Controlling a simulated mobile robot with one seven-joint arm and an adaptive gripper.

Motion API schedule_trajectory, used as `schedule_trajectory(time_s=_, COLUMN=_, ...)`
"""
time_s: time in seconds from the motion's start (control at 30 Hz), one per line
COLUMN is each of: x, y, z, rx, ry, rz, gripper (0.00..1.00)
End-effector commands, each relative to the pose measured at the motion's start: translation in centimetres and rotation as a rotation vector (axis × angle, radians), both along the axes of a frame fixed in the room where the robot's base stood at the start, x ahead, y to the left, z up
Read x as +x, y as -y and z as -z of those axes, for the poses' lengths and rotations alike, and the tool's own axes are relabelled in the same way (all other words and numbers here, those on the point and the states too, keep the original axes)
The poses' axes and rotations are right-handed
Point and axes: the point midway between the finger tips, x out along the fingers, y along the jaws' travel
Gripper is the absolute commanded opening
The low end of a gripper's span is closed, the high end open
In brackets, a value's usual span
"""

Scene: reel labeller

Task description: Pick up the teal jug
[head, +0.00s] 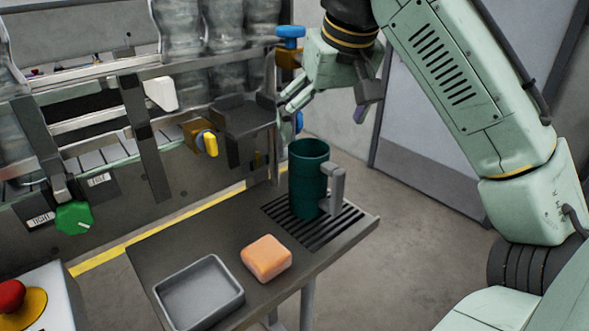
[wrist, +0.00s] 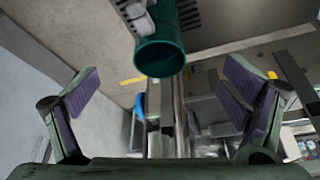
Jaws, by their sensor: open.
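The teal jug (head: 309,184) stands upright on the slotted grate at the far right end of the small table, its grey handle (head: 336,188) facing right. In the wrist view the jug (wrist: 160,58) shows at the top centre, its rim toward the camera, beyond the fingers. My gripper (head: 322,104) is above and behind the jug in the head view, apart from it. In the wrist view my gripper (wrist: 163,95) is open, with its two purple-padded fingers wide apart and nothing between them.
An orange block (head: 266,258) and a grey tray (head: 199,292) share the table (head: 160,246) with the jug. The labelling machine with bottles, a green knob (head: 74,217) and a yellow knob (head: 208,143) stands behind. A red button (head: 11,295) is at lower left.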

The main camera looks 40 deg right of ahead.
Motion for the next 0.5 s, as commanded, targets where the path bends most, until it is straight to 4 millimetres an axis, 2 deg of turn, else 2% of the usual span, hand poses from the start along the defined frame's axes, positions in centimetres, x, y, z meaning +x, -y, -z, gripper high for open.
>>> schedule_trajectory(time_s=0.17, x=0.3, y=0.1, z=1.2, rx=0.001, ry=-0.002, rz=0.001, gripper=0.93)
schedule_trajectory(time_s=0.4, x=1.5, y=0.5, z=4.5, rx=0.001, ry=0.0, rz=0.0, gripper=0.93)
schedule_trajectory(time_s=0.5, x=1.9, y=0.6, z=5.3, rx=0.0, ry=0.0, rz=0.0, gripper=0.93)
